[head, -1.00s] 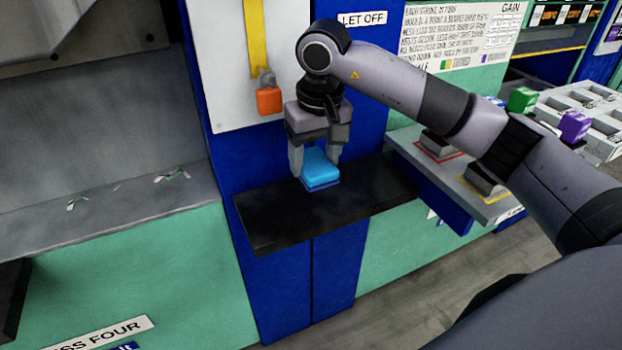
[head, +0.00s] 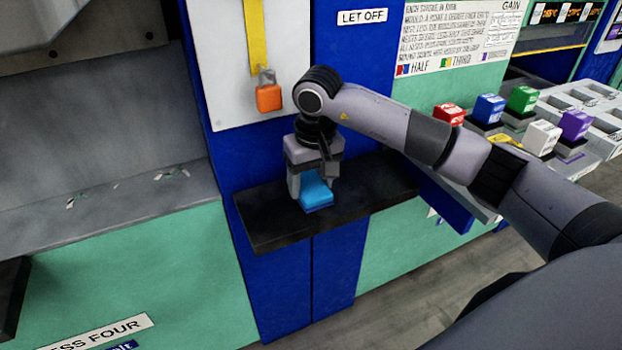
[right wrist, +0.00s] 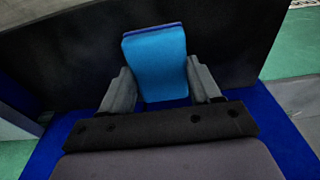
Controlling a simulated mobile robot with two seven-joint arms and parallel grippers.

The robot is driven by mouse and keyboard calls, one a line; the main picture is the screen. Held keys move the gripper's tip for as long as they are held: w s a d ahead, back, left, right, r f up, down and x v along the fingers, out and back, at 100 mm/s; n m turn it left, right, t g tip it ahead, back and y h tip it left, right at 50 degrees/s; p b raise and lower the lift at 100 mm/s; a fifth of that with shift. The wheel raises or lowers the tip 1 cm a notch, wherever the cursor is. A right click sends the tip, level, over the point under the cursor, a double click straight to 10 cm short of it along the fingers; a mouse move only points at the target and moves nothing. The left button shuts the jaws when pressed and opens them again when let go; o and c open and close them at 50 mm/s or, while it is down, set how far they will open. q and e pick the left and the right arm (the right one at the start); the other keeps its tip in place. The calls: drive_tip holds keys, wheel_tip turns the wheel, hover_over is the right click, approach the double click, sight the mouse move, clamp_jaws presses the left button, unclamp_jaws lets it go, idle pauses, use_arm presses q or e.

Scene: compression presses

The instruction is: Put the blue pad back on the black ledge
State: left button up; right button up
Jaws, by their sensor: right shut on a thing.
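The blue pad (head: 316,190) is between the fingers of my right gripper (head: 313,181), at the black ledge (head: 375,187). It is light blue on top with a darker blue lower layer. The ledge sticks out from a blue post. In the right wrist view the pad (right wrist: 155,65) sits between both fingers of my right gripper (right wrist: 161,88), with the dark ledge (right wrist: 60,65) behind it. My right gripper is shut on the pad. I cannot tell whether its underside touches the ledge. My left gripper is not in view.
An orange padlock (head: 268,97) on a yellow strap hangs above the ledge. A grey shelf at the right holds red (head: 449,114), blue (head: 488,108), green (head: 522,98), white (head: 542,137) and purple (head: 574,124) blocks. Bare ledge shows on both sides of the pad.

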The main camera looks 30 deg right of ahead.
sight(314, 190)
drive_tip(key=o, duration=0.9)
drive_tip(key=shift+o, duration=0.2)
drive_tip(key=shift+r, duration=0.25)
wheel_tip(314, 190, up, 12)
drive_tip(key=s+p, duration=0.1)
drive_tip(key=shift+s+f, duration=0.2)
drive_tip(key=shift+s, duration=0.05)
